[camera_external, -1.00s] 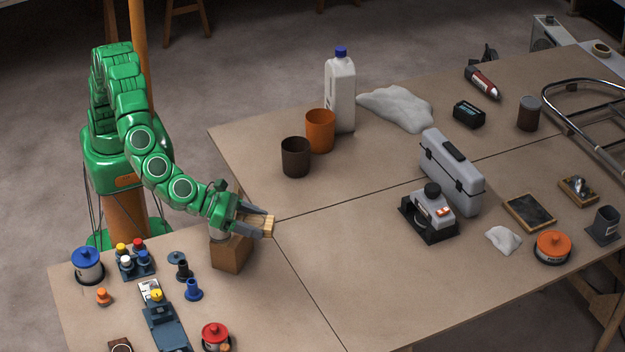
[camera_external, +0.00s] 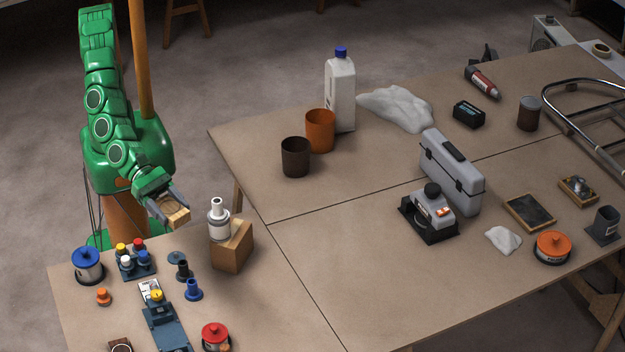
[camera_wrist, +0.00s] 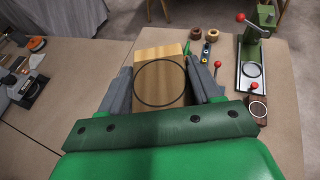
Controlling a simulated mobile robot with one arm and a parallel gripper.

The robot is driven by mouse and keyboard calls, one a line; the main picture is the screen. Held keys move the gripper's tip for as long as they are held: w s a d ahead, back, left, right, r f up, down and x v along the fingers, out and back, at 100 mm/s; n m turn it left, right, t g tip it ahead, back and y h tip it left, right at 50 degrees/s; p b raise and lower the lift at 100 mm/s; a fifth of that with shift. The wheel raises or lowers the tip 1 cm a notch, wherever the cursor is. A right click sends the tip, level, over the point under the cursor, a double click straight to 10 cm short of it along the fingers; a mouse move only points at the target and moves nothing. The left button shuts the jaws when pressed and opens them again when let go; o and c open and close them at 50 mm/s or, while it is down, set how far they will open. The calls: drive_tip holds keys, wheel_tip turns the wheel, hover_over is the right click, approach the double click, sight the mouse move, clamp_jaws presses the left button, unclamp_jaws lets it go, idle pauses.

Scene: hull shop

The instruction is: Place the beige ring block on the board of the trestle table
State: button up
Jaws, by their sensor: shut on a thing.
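The beige ring block (camera_external: 178,218) is a light wooden block. In the wrist view it (camera_wrist: 150,62) shows a thin dark ring on its face. My gripper (camera_external: 170,211) is shut on it, with one grey finger on each side. It is held raised near the back left edge of the trestle table, left of a white canister (camera_external: 218,222). I cannot tell its exact height or whether it is over the board. The table's board (camera_external: 345,235) is brown, with dark seams and a large bare area at the middle.
Paint pots, knobs and a blue tool (camera_external: 165,322) crowd the left end. Brown and orange cups (camera_external: 320,131), a white jug (camera_external: 340,92) and a grey toolbox (camera_external: 452,172) stand farther right.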

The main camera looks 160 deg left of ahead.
drive_tip(key=shift+s+d+m+h, duration=0.25)
drive_tip(key=shift+s+d, duration=0.2)
drive_tip(key=shift+d, duration=0.2)
drive_tip(key=shift+s+d+m+h, duration=0.25)
drive_tip(key=shift+s+d, duration=0.15)
drive_tip(key=shift+d, duration=0.25)
drive_tip(key=shift+a+r, duration=0.1)
drive_tip(key=w+d+f, duration=0.4)
drive_tip(key=d+f, duration=0.5)
drive_tip(key=f, duration=0.1)
drive_tip(key=n+y, duration=0.1)
hover_over(113, 328)
wheel_tip(113, 328, down, 14)
drive_tip(key=r, duration=0.1)
drive_tip(key=shift+d+f, duration=0.1)
drive_tip(key=shift+f, duration=3.55)
drive_tip(key=shift+f, duration=0.2)
